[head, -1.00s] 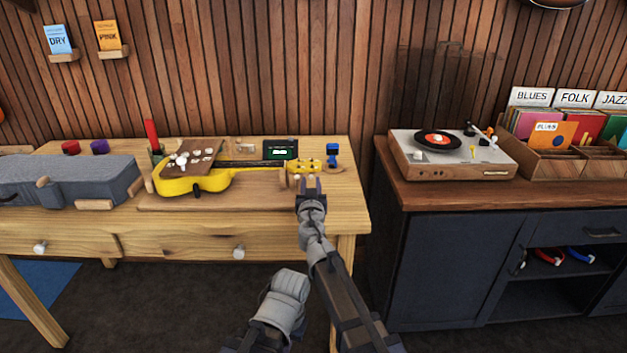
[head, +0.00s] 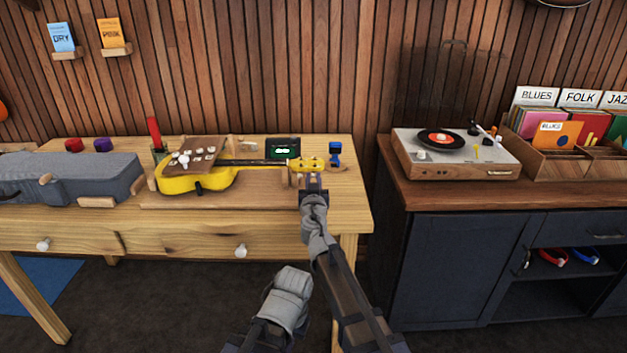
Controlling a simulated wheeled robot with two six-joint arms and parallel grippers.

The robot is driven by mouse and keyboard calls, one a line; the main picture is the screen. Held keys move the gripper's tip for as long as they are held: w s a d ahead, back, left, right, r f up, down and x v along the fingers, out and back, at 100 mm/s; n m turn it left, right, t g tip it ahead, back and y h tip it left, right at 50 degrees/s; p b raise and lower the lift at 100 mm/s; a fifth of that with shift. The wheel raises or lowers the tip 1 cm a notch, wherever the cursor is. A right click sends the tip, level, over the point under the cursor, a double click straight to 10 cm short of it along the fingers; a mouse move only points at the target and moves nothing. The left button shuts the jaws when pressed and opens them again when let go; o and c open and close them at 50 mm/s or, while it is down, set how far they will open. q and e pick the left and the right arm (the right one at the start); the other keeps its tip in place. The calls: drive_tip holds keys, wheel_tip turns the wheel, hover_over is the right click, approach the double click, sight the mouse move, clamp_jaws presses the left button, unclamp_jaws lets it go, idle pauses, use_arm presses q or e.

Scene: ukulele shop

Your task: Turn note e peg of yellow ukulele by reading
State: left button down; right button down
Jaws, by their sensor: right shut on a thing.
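The yellow ukulele (head: 213,181) lies on the wooden table, its body at the left and its neck pointing right. Its yellow headstock (head: 309,163) is at the right end, with small pegs that are too small to tell apart. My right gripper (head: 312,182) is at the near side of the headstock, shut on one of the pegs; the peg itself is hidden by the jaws. A dark tuner with a green display (head: 283,149) stands behind the neck; its reading is too small to make out.
A blue-topped small item (head: 335,153) stands right of the headstock. A grey case (head: 70,177) fills the table's left side. A brown sheet with small light pieces (head: 200,155) lies over the ukulele body. A cabinet with a turntable (head: 455,150) stands at the right, beyond a gap.

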drive_tip(key=shift+n, duration=0.3)
drive_tip(key=n, duration=0.6)
drive_tip(key=shift+a+n, duration=0.1)
drive_tip(key=shift+n, duration=0.2)
drive_tip(key=n, duration=0.6)
drive_tip(key=shift+f, duration=0.1)
drive_tip(key=shift+n, duration=0.4)
drive_tip(key=c, duration=1)
unclamp_jaws()
drive_tip(key=shift+c, duration=0.2)
drive_tip(key=shift+s, duration=0.15)
